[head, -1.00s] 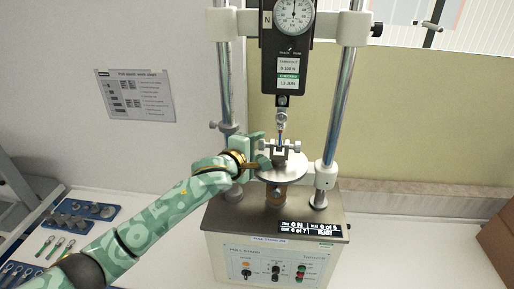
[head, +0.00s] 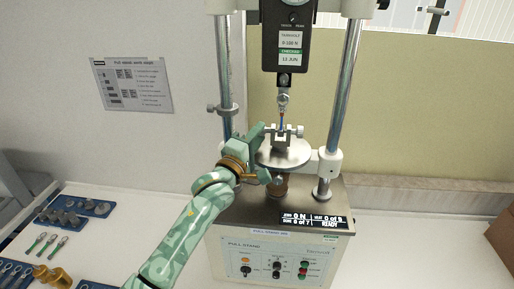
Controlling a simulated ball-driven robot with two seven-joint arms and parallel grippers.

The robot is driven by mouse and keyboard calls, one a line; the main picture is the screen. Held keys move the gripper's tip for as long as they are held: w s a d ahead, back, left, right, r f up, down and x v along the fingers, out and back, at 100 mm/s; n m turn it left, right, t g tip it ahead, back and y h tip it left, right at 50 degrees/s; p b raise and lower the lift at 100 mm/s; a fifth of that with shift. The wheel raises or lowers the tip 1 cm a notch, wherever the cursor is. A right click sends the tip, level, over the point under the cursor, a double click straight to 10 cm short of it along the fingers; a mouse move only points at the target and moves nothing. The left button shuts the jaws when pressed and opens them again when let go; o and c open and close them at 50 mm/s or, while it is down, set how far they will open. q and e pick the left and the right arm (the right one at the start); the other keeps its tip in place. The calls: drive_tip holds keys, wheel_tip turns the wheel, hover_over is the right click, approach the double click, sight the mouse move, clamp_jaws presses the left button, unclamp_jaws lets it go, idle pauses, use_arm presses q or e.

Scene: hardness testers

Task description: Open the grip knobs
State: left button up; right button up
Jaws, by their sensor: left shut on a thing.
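The lower grip (head: 283,141) stands on the round plate (head: 293,154) of the pull stand, with a small knob on each side. The right grip knob (head: 300,131) shows clear, with nothing touching it. My left gripper (head: 264,134) comes in from the left and is shut at the left side of the grip. It appears to hold the left grip knob, which its green fingers mostly hide. A thin specimen (head: 282,121) with a ring end hangs from the hook above and runs down into the grip. My right gripper is not in view.
Two steel columns (head: 345,90) flank the grip, and the force gauge (head: 292,42) hangs above it. The control box (head: 275,258) is below, its display reading 0 N and READY. Blue trays (head: 75,207) with parts lie at left.

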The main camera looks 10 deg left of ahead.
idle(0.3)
use_arm(q)
drive_tip(key=o, duration=1)
drive_tip(key=shift+f, duration=0.1)
